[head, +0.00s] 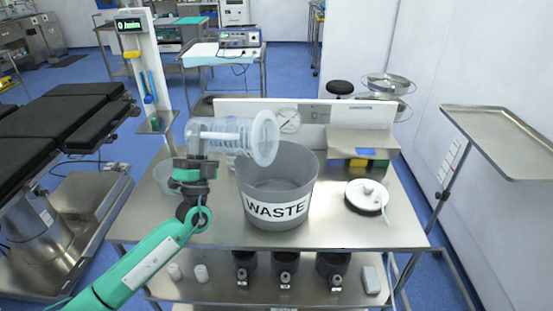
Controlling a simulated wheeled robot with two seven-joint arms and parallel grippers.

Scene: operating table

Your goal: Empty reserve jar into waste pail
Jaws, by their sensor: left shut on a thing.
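A grey waste pail (279,185) with a "WASTE" label stands upright on the steel cart top; the part of its inside that shows looks empty. A clear jar (226,135) with ring markings lies tilted on its side in the air, its wide rim end toward the right. My left gripper (194,165) is shut on the jar from below, at its left part. The jar's rim is above the pail's left rear edge. I cannot tell whether anything is in the jar. My right gripper is not in view.
A round white lid-like piece (367,196) with a tube lies right of the pail. A back panel with a gauge (288,120) and a steel box (361,142) stand behind. A clear bowl (166,176) is at left. A tray stand (500,135) is at right.

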